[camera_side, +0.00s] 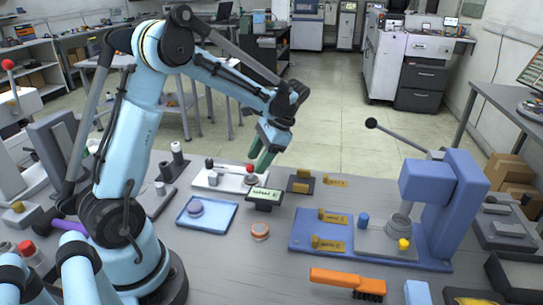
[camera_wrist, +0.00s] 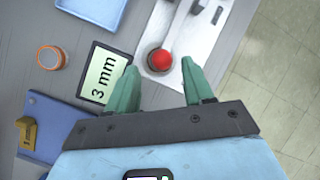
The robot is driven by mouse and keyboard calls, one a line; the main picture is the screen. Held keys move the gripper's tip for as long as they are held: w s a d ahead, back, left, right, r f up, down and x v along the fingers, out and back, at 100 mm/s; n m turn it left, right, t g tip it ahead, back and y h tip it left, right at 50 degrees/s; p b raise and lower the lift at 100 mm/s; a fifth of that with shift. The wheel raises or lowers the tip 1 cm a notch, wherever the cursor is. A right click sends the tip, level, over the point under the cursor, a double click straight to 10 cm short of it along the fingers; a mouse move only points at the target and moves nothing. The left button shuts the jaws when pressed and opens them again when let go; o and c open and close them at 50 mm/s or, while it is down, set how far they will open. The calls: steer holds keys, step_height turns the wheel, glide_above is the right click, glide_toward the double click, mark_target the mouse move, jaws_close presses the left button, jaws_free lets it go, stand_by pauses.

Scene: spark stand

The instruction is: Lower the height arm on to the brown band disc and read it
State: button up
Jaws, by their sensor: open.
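The height gauge is a white plate (camera_side: 225,184) with a small red knob (camera_side: 250,169) near its right end. In the wrist view the red knob (camera_wrist: 160,60) lies between my two green fingers. My gripper (camera_side: 262,160) is open and empty, just above the knob; contact cannot be told. The gauge's display (camera_side: 264,196) stands in front of the plate; in the wrist view the display (camera_wrist: 102,76) reads 3 mm. A disc with an orange-brown band (camera_side: 260,231) lies on the bare table, apart from the gauge; it also shows in the wrist view (camera_wrist: 51,57).
A blue tray (camera_side: 221,222) with a lilac disc (camera_side: 195,208) stands left of the display. A blue spark stand (camera_side: 460,195) with a ball-ended lever (camera_side: 372,124) stands at right. An orange brush (camera_side: 345,280) lies at the front. The table around the banded disc is clear.

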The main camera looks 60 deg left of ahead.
steer(key=v, duration=1)
steer(key=shift+d+r, duration=0.15)
steer(key=s+d+f+n+t+h, duration=0.1)
steer(key=s+d+f+t+h, duration=0.1)
steer(key=s+d+t, duration=0.7)
steer(key=d+t, duration=0.2)
steer(key=d, duration=0.3)
steer(key=shift+s+f+n+t+h, duration=0.2)
steer(key=shift+n+t+h, duration=0.1)
steer(key=shift+n+t, duration=0.1)
stand_by(0.8)
